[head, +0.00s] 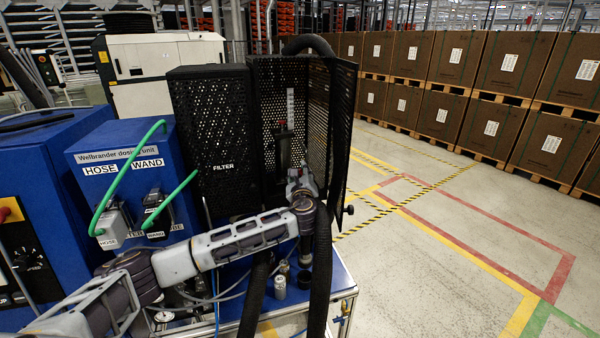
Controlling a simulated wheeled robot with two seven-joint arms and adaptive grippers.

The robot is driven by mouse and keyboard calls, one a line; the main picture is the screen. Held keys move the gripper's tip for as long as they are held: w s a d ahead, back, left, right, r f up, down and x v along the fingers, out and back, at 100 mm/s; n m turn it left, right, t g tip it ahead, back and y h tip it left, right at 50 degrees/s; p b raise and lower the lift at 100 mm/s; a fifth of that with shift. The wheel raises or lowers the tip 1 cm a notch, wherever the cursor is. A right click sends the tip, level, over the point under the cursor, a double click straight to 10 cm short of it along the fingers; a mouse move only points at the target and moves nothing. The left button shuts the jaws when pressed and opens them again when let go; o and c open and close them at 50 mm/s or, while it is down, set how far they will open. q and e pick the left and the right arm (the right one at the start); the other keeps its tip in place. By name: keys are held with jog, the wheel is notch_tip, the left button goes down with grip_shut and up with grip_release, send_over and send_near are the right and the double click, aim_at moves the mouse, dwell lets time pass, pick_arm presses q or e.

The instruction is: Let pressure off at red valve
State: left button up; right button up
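A black perforated cage (262,85) with its door (342,130) swung open stands behind the cart top, beside a black box marked FILTER (212,140). Inside the cage is a dark upright part (284,150) with a small red spot (282,122) near its top; I cannot tell whether this is the red valve. My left arm reaches in from the left, and my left gripper (296,176) is at the cage opening, close to the dark part. Its fingers are small and overlap the dark background, so their opening and any contact are unclear. My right gripper is not in view.
A blue dosing unit (115,150) with green hoses stands left of the filter box. Thick black hoses (256,300) hang at the cart's front, by small metal fittings (280,287). A round gauge (164,316) sits low left. Floor to the right is clear, up to stacked cartons (450,118).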

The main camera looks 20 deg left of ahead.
pick_arm(q)
jog(key=shift+w+a, duration=0.1)
jog(key=shift+w, duration=0.2)
jog(key=shift+c, duration=0.2)
grip_shut()
jog(key=shift+f, duration=0.1)
jog(key=shift+s+a+f+n+t+y+b, duration=0.15)
jog(key=shift+a+f+n+b, duration=0.1)
jog(key=shift+n+b, duration=0.7)
jog(key=shift+s+a+f+n+t+y+b, duration=0.1)
jog(key=shift+f+n+b, duration=0.3)
jog(key=shift+b, duration=1)
jog(key=shift+s+a+f+n+t+y+b, duration=0.1)
jog(key=shift+s+a+f+n+t+b, duration=0.1)
jog(key=shift+n+b, duration=0.8)
jog(key=shift+o, duration=0.2)
grip_release()
jog(key=shift+r, duration=0.1)
